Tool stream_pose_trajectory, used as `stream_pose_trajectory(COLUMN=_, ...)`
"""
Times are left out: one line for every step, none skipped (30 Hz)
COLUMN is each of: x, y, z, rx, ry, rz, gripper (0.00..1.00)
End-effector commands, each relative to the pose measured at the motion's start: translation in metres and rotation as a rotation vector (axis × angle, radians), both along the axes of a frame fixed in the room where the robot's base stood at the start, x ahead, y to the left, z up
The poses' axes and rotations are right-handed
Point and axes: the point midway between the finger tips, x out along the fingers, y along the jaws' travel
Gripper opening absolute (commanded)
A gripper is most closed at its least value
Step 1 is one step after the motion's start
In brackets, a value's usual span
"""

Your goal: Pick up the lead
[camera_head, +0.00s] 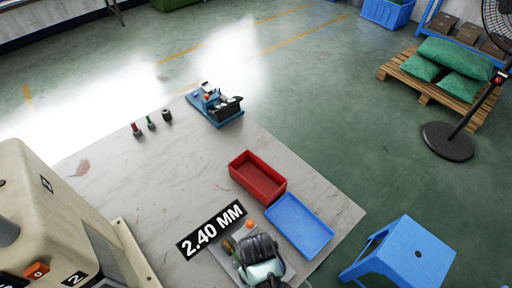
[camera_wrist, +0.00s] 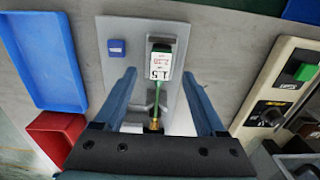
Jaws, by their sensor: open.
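The lead (camera_wrist: 156,106) is a thin green cable running lengthwise over a grey fixture plate (camera_wrist: 115,67) in the wrist view. A white tag marked 1.5 (camera_wrist: 160,66) sits on it, and a brass-coloured end (camera_wrist: 154,126) shows nearer my wrist. My gripper (camera_wrist: 158,78) is open, with one blue-grey finger on each side of the lead and apart from it. I cannot tell how far above the lead the fingers are. In the head view my wrist covers most of the plate (camera_head: 222,259), and I cannot make out the lead there.
A blue tray (camera_head: 299,225) and a red bin (camera_head: 257,177) stand beside the plate. A 2.40 MM sign (camera_head: 212,231) lies left of them. A beige machine (camera_head: 45,215) is at left. A blue device (camera_head: 216,105) and small plugs (camera_head: 151,122) are at the back. The table's middle is clear.

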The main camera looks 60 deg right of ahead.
Motion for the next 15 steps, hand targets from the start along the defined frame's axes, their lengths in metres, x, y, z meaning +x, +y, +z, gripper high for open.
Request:
stream_pose_trajectory(x=-0.002, y=0.001, z=-0.006, rx=0.002, ry=0.004, rz=-0.001, gripper=0.72)
stream_pose_trajectory(x=-0.003, y=0.001, z=-0.01, rx=0.002, ry=0.003, rz=-0.001, gripper=0.72)
stream_pose_trajectory(x=-0.002, y=0.0, z=-0.016, rx=0.001, ry=0.001, rz=0.0, gripper=0.72)
stream_pose_trajectory(x=-0.001, y=0.001, z=-0.019, rx=0.001, ry=0.002, rz=0.0, gripper=0.72)
stream_pose_trajectory(x=-0.001, y=0.0, z=-0.022, rx=0.0, ry=0.001, rz=0.0, gripper=0.72)
stream_pose_trajectory(x=-0.001, y=0.0, z=-0.025, rx=0.0, ry=0.0, rz=0.0, gripper=0.72)
stream_pose_trajectory(x=-0.001, y=0.001, z=-0.027, rx=0.0, ry=0.001, rz=0.0, gripper=0.72)
stream_pose_trajectory(x=-0.001, y=0.001, z=-0.029, rx=0.0, ry=0.0, rz=0.0, gripper=0.72)
stream_pose_trajectory(x=-0.001, y=0.0, z=-0.03, rx=-0.001, ry=-0.001, rz=0.0, gripper=0.72)
stream_pose_trajectory(x=-0.001, y=0.0, z=-0.03, rx=-0.001, ry=-0.002, rz=0.0, gripper=0.72)
stream_pose_trajectory(x=-0.001, y=0.0, z=-0.03, rx=-0.001, ry=-0.002, rz=0.0, gripper=0.72)
stream_pose_trajectory(x=-0.001, y=0.0, z=-0.031, rx=-0.001, ry=-0.002, rz=0.0, gripper=0.72)
stream_pose_trajectory(x=-0.001, y=0.0, z=-0.03, rx=-0.001, ry=-0.002, rz=0.0, gripper=0.72)
stream_pose_trajectory(x=-0.001, y=0.0, z=-0.03, rx=-0.001, ry=-0.002, rz=0.0, gripper=0.72)
stream_pose_trajectory(x=-0.001, y=0.0, z=-0.03, rx=-0.001, ry=-0.002, rz=0.0, gripper=0.72)
